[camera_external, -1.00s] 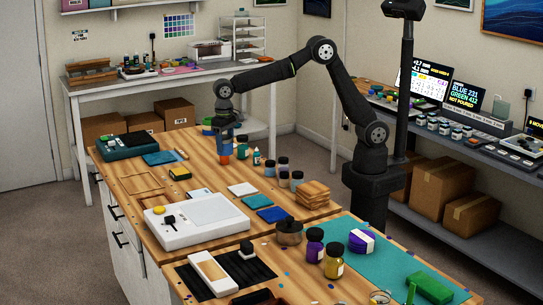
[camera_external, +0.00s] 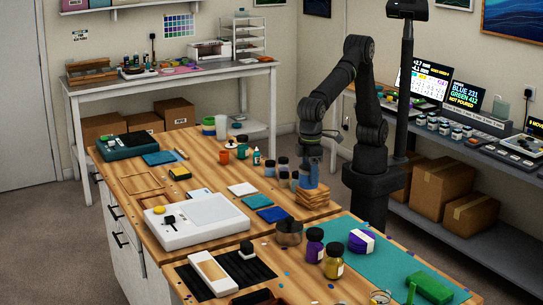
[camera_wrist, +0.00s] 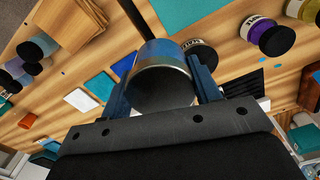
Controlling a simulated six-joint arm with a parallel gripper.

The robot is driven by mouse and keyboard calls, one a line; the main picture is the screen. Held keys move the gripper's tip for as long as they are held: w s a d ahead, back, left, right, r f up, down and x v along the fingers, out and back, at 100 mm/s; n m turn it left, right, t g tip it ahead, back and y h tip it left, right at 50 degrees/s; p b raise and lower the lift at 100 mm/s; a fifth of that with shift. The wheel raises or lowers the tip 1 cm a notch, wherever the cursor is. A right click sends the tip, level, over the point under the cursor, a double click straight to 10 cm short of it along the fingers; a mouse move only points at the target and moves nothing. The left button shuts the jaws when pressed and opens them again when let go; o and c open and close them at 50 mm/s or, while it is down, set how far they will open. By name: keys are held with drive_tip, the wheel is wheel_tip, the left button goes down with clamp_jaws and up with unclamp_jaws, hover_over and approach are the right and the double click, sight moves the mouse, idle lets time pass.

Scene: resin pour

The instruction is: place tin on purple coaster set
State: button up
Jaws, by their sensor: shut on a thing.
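My gripper (camera_wrist: 160,75) is shut on a round tin (camera_wrist: 163,62) with a blue side, a bright metal rim and a dark grey top. The tin shows between the blue fingers in the wrist view. In the external view my gripper (camera_external: 309,178) holds it just above or in front of the stack of wooden coasters; I cannot tell the gap. The purple coaster set (camera_external: 362,241), with a white band, lies on the teal mat to the right and nearer the camera. I cannot make it out in the wrist view.
Wooden coasters (camera_external: 312,198) stand at my gripper. A dark round container (camera_external: 289,232), a purple jar (camera_external: 315,246) and a yellow jar (camera_external: 334,262) stand left of the coaster set. The teal mat (camera_external: 395,262) has bare room around the set. Several small jars stand left of my gripper.

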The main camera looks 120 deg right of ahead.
drive_tip(key=shift+n, duration=0.7)
drive_tip(key=s+a+f, duration=0.2)
drive_tip(key=a, duration=0.3)
drive_tip(key=s+a+f, duration=0.2)
drive_tip(key=a, duration=0.4)
drive_tip(key=s+a+f, duration=0.2)
drive_tip(key=s+a, duration=0.1)
drive_tip(key=a, duration=0.3)
drive_tip(key=shift+f, duration=0.3)
hover_over(357, 232)
drive_tip(key=shift+f, duration=2.05)
drive_tip(key=shift+f, duration=0.15)
drive_tip(key=o, duration=1.1)
drive_tip(key=shift+d, duration=0.1)
